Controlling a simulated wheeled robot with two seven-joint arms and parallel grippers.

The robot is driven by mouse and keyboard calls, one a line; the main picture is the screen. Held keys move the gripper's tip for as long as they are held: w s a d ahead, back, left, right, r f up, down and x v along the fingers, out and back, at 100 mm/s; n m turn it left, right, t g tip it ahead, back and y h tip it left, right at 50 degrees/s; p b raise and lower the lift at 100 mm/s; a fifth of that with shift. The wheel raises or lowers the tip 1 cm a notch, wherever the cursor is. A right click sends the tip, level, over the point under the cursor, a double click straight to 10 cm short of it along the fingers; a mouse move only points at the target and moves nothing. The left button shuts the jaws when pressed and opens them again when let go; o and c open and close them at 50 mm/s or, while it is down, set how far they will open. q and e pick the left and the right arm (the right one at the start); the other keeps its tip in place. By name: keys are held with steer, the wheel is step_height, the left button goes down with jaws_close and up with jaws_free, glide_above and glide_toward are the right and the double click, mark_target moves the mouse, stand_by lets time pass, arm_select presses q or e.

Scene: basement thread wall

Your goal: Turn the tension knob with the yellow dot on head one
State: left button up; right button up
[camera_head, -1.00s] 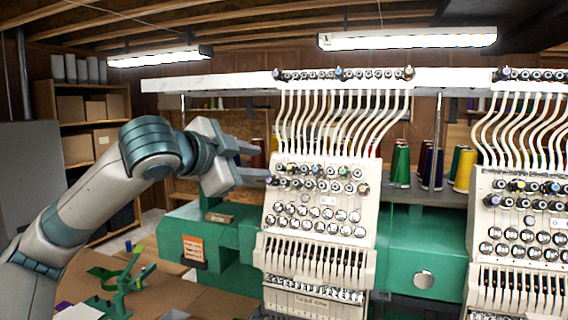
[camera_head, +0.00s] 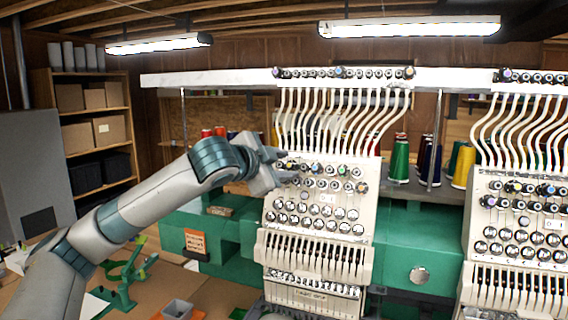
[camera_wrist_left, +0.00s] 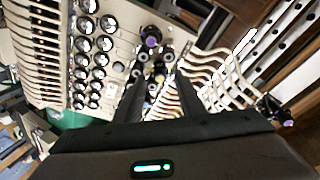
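The near sewing head (camera_head: 318,215), a cream panel with rows of dark tension knobs (camera_head: 330,178), stands at the middle of the head view. My left gripper (camera_head: 286,166) is at the upper left of this panel, over the left end of the knob rows, and hides some knobs. In the left wrist view my gripper (camera_wrist_left: 157,84) is open, with two dark fingers apart and several knobs showing between and beyond the tips. I cannot tell whether a finger touches a knob. My right gripper is out of view.
White thread tubes (camera_head: 340,115) rise above the knobs to a rail (camera_head: 230,80). A second similar head (camera_head: 520,225) stands at the right. Thread cones (camera_head: 400,160) stand behind. A green stand (camera_head: 125,275) is on the table at lower left.

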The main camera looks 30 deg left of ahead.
arm_select(q)
steer(key=shift+c, duration=0.4)
jaws_close()
steer(key=shift+f+n, duration=0.1)
steer(key=shift+n, duration=0.2)
